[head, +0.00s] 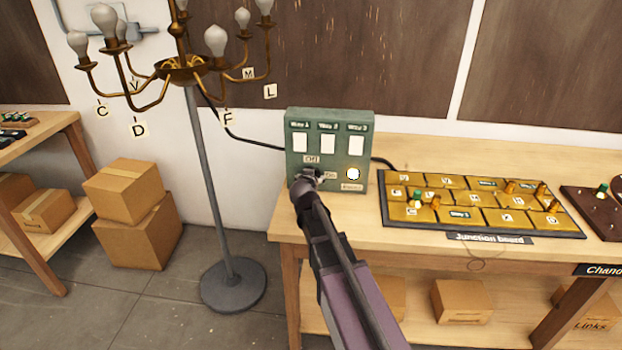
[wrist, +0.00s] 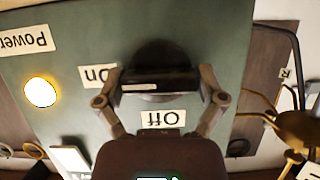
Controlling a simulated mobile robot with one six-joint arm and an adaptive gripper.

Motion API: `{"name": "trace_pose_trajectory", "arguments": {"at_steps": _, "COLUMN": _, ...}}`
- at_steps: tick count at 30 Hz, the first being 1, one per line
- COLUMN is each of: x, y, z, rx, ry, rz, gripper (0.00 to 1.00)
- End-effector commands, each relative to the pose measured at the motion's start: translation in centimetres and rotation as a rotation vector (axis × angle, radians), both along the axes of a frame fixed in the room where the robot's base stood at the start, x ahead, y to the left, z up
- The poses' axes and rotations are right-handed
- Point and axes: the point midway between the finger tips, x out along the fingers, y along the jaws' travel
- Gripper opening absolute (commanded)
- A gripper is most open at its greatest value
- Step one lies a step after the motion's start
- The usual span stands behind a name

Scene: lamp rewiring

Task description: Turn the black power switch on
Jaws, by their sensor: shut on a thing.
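The black power switch (wrist: 158,55) is a round knob with a raised bar on the green control box (head: 329,120). My gripper (head: 311,178) is at the lower left of the box front and hides most of the switch in the head view. In the wrist view my gripper (wrist: 160,84) has one finger on each side of the bar and is shut on it. The picture there is upside down. A pale mark on the bar lies towards the "On" label (wrist: 100,74). The "Off" label (wrist: 163,118) is nearer the gripper's palm. A round light (head: 353,174) shows bright white.
The junction board (head: 484,237) with gold tiles and several pegs lies on the wooden bench right of the box. A brass chandelier (head: 182,68) with bulbs stands on a grey pole to the left. Cardboard boxes (head: 137,189) are on the floor at left.

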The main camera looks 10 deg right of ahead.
Motion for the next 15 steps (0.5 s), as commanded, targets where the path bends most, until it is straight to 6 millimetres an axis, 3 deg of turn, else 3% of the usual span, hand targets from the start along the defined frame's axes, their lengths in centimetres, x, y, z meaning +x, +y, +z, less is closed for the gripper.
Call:
{"name": "trace_pose_trajectory", "arguments": {"at_steps": 1, "x": -0.05, "y": 0.01, "z": -0.04, "rx": 0.005, "ry": 0.001, "rz": -0.002, "gripper": 0.41}}
{"name": "trace_pose_trajectory", "arguments": {"at_steps": 2, "x": -0.05, "y": 0.00, "z": -0.03, "rx": 0.005, "ry": 0.001, "rz": -0.002, "gripper": 0.91}}
{"name": "trace_pose_trajectory", "arguments": {"at_steps": 3, "x": -0.05, "y": 0.01, "z": -0.03, "rx": 0.005, "ry": 0.000, "rz": -0.002, "gripper": 1.00}}
{"name": "trace_pose_trajectory", "arguments": {"at_steps": 15, "x": 0.00, "y": -0.03, "z": 0.00, "rx": 0.000, "ry": 0.000, "rz": -0.001, "gripper": 1.00}}
